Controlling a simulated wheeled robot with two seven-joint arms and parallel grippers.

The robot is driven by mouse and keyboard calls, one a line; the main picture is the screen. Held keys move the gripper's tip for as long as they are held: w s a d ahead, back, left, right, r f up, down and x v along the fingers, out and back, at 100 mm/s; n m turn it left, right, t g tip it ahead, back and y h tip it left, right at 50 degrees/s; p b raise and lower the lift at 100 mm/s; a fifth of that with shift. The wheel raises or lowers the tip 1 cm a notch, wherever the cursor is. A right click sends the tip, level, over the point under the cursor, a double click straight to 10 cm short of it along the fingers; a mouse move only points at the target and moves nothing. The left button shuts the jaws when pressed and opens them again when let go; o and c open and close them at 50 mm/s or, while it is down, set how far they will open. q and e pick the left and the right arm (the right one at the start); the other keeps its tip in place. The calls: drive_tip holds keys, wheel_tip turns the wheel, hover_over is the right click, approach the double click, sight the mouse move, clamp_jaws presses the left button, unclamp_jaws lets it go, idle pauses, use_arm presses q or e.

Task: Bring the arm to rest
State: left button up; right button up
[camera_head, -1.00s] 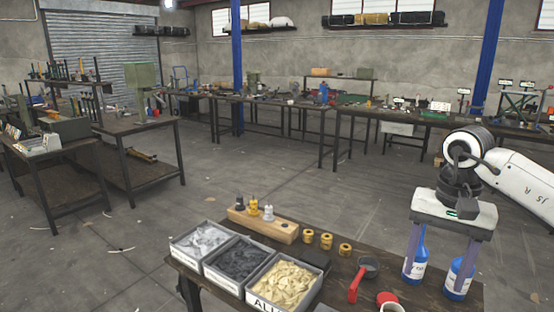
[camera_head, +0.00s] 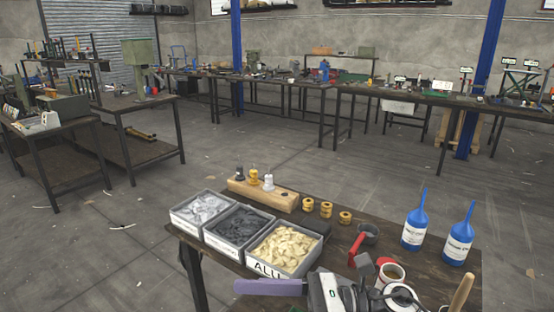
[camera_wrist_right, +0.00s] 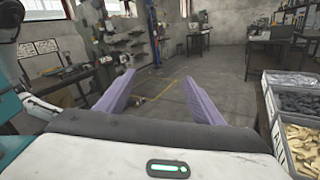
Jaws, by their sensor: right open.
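My right gripper (camera_head: 262,287) is low at the bottom edge of the head view, in front of the bins, with a purple finger pointing left. In the right wrist view both purple fingers (camera_wrist_right: 158,88) are spread apart with nothing between them. They point out over the grey floor, with the bins off to the right. The arm behind the gripper is folded close to my body and partly cut off by the frame. My left gripper does not show.
The arm overlaps the bench's front in view. Open floor lies beyond.

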drive_tip(key=w+d+f+m+t+h+b, duration=0.15)
drive_tip(key=d+f+m+t+h, duration=0.55)
drive_tip(key=m, duration=1)
drive_tip(key=w+d+f+m+t+h+b, duration=0.1)
drive_tip(key=d+f+m+t+h+b, duration=0.15)
drive_tip(key=d+f+m+t, duration=0.95)
drive_tip(key=s+d+f+m+g+h+b, duration=0.1)
drive_tip(key=s+f+m+g+h, duration=0.5)
drive_tip(key=s+f+m+g, duration=0.5)
drive_tip(key=s+f+m, duration=0.6)
drive_tip(key=f+m, duration=0.1)
drive_tip(key=m, duration=0.1)
drive_tip(key=shift+s+f, duration=0.3)
drive_tip(key=shift+f, duration=0.05)
drive_tip(key=shift+d, duration=0.1)
